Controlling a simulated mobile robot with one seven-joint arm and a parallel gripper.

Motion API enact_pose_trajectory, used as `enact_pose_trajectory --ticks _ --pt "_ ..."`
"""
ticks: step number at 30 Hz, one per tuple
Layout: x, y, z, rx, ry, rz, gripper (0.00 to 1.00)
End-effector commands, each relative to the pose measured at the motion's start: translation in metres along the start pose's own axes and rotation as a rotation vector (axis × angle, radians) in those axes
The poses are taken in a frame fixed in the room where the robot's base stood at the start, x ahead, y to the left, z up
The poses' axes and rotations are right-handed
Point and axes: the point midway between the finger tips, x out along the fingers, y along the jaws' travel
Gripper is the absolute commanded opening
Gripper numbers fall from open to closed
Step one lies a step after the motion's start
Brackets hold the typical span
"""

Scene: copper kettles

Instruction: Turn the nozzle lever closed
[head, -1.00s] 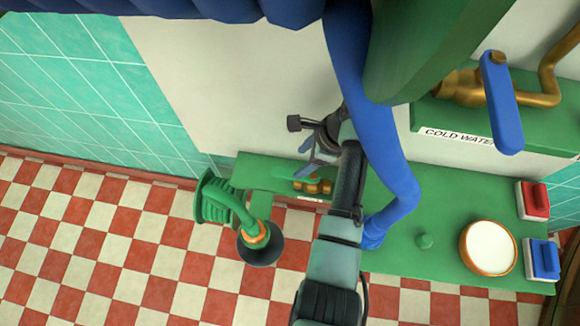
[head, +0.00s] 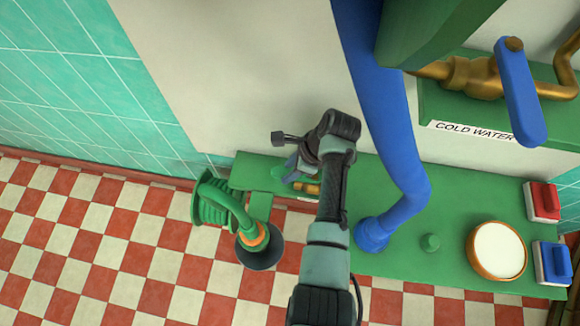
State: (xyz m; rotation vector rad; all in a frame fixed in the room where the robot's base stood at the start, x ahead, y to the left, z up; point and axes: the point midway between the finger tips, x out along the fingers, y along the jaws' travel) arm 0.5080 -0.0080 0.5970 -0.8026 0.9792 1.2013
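A small brass valve (head: 308,188) sits at the left part of the green counter, partly hidden behind my gripper. A bit of a green lever (head: 283,173) shows just left of my gripper; most of it is covered. My gripper (head: 298,172) points down over this valve, and its fingers are small and partly hidden by my wrist. I cannot tell whether they touch the lever or how far apart they are. A green coiled hose (head: 213,200) ends in a black cone-shaped nozzle (head: 262,252) to the left of my arm.
The green counter (head: 460,205) carries a blue pipe (head: 400,150), a white-topped round dish (head: 498,250), a red switch (head: 543,200) and a blue switch (head: 552,261). A brass pipe with a blue lever (head: 520,92) is above, by a COLD WATER label (head: 470,131).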

Motion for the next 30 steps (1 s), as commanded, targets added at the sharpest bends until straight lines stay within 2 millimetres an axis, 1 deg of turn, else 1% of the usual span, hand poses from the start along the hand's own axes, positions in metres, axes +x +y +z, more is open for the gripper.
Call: enact_pose_trajectory --ticks 1,6,30 --pt "-0.0002 -0.0001 0.0 0.0 0.0 0.0 0.29" --pt "-0.0002 -0.0001 -0.0001 0.0 0.0 0.0 0.0" --pt "-0.0004 -0.0001 -0.0003 0.001 0.0 0.0 0.0"
